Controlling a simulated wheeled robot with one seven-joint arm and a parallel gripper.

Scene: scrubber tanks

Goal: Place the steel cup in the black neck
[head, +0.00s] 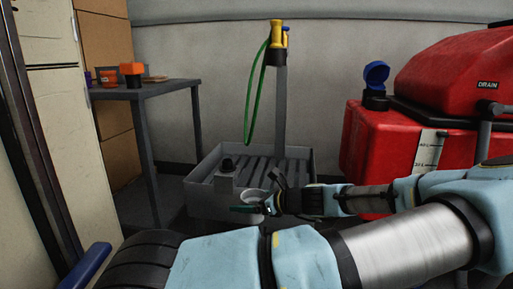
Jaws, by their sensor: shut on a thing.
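The steel cup (254,196) is a small pale grey cup at the front edge of the grey floor basin. My gripper (263,206) reaches in from the right and is shut on the cup; its fingers are small and partly hidden here. A black neck (375,102) stands on top of the red tank, to the right of and above my gripper. Its blue cap (376,73) is tilted up above it. The cup is well apart from this neck.
The grey basin (300,160) has a ribbed floor, a block with a black knob (228,164), and a post with a yellow tap and green hose (252,95). A grey table (165,90) stands left. The red tank (385,145) and its raised red part (455,75) fill the right.

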